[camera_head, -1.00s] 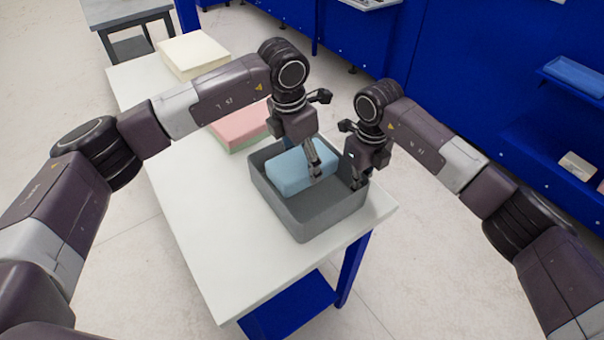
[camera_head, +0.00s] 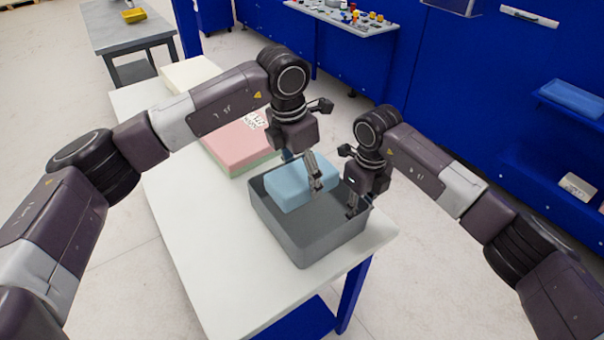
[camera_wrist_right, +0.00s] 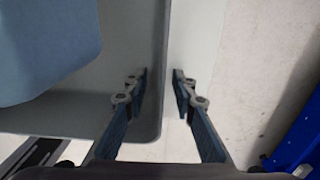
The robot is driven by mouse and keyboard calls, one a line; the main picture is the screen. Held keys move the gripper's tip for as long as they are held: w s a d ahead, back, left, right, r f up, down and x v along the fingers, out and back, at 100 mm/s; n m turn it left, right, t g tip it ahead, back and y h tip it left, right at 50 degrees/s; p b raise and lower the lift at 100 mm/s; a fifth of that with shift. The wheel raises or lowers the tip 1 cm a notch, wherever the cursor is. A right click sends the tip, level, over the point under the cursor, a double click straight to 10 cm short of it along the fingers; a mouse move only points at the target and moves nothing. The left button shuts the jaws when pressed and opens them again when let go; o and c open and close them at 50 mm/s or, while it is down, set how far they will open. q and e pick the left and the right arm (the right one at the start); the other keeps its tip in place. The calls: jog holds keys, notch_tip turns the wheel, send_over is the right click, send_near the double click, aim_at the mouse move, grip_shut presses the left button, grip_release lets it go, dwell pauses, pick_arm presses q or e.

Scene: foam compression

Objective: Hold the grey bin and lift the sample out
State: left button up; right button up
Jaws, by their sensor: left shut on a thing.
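The sample is a light blue foam block (camera_head: 296,187), tilted, in the upper part of the grey bin (camera_head: 312,248). My left gripper (camera_head: 316,184) is shut on the block's right part. The bin sits on the white table near its right corner. My right gripper (camera_head: 354,205) is at the bin's right wall. In the right wrist view its fingers (camera_wrist_right: 160,85) stand either side of the bin wall (camera_wrist_right: 163,40), one inside and one outside; whether they press on it cannot be told. The blue block (camera_wrist_right: 45,45) also shows there at the left. The block's underside is hidden.
A pink and green foam block (camera_head: 238,147) lies just behind the bin on the white table (camera_head: 190,235). A cream block (camera_head: 187,74) lies farther back. The table's front left is clear. Blue cabinets and a shelf (camera_head: 573,100) stand at the right.

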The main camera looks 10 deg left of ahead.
notch_tip(320, 180, up, 12)
jog(key=shift+f, duration=0.25)
jog(key=shift+r, duration=0.25)
